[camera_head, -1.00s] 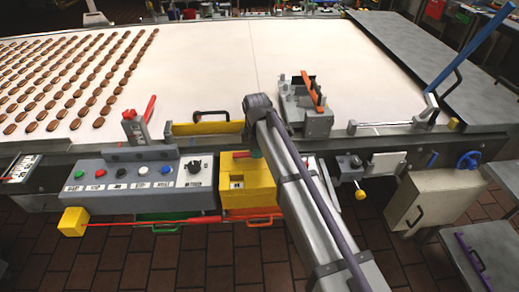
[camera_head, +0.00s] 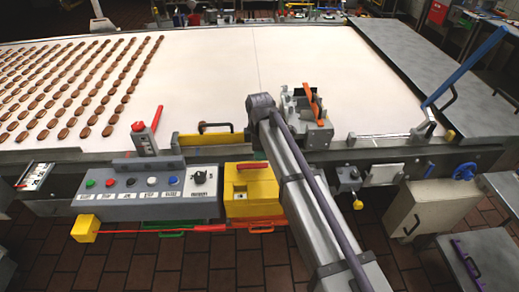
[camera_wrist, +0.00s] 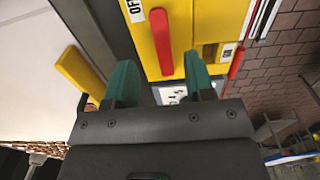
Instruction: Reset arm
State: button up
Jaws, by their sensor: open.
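My gripper (camera_wrist: 158,84) shows in the wrist view as two green fingers spread apart with nothing between them. A yellow box (camera_wrist: 205,35) with a red handle (camera_wrist: 160,42) lies just beyond the fingertips, apart from them as far as I can tell. In the head view the same yellow box (camera_head: 250,190) is at the front of the machine, with its red handle (camera_head: 253,165) at the top.
A grey control panel (camera_head: 150,190) with several buttons is left of the yellow box. Several rows of brown biscuits lie on the left of the white belt (camera_head: 220,75). An upright red lever (camera_head: 157,118) and an orange-handled device (camera_head: 306,110) stand at the belt's front edge.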

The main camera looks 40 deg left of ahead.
aim_at(260, 165)
notch_tip(260, 165, up, 5)
jog(key=p, duration=0.2)
jog(key=shift+f+p, duration=0.1)
jog(key=shift+p, duration=0.25)
jog(key=s+d+f+m+b, duration=0.1)
jog(key=d+m, duration=1.2)
jog(key=d, duration=1.5)
jog(key=s+d+f+m+b, duration=0.1)
jog(key=s+d+m, duration=0.2)
jog(key=d+m, duration=1)
jog(key=d, duration=1.6)
jog(key=shift+s+f+b, duration=0.3)
jog(key=shift+s, duration=0.05)
